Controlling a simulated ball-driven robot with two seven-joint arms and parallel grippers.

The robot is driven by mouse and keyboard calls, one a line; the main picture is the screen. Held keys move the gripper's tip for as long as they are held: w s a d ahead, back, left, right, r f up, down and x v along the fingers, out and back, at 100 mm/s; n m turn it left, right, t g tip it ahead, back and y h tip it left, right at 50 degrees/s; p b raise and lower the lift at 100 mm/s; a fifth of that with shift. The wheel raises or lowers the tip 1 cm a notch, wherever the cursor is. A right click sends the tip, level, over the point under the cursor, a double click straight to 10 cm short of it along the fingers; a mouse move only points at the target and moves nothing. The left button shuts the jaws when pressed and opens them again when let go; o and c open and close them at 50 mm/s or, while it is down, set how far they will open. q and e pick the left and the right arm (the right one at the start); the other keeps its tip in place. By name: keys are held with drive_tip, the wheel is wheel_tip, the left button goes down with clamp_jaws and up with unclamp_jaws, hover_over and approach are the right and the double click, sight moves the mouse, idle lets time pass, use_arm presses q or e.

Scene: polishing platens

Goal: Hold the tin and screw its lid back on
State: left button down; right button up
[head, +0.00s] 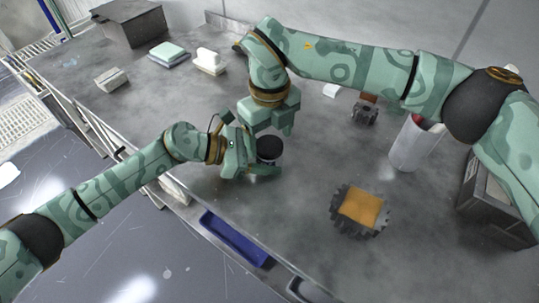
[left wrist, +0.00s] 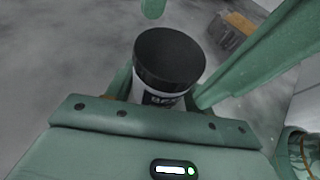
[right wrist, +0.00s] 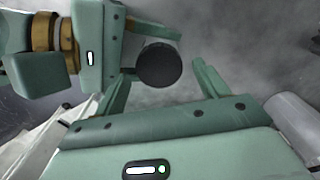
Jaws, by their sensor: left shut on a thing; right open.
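The tin (left wrist: 156,98) has a white body with dark lettering and stands upright between the fingers of my left gripper (head: 262,168), which is shut on it. The black lid (left wrist: 170,55) sits on top of the tin; how tightly it is screwed on cannot be told. The lid also shows in the head view (head: 269,148) and the right wrist view (right wrist: 158,65). My right gripper (head: 271,131) is open above the lid and points down. Its fingers spread to either side of the lid in the right wrist view, apart from it.
A gear-shaped block with an orange top (head: 361,208) lies on the bench (head: 290,235), with a smaller dark gear piece (head: 364,112) behind it. A white cylinder (head: 409,145) stands at right. A folded cloth (head: 168,53) and white brush-like item (head: 209,61) lie further back. A blue tray (head: 234,238) is at the front edge.

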sight(270, 145)
drive_tip(key=shift+r, duration=1.55)
wheel_tip(270, 145, up, 4)
drive_tip(key=n, duration=0.3)
drive_tip(key=shift+f, duration=0.25)
drive_tip(key=shift+c, duration=0.4)
drive_tip(key=shift+f, duration=0.1)
drive_tip(key=shift+f, duration=3.95)
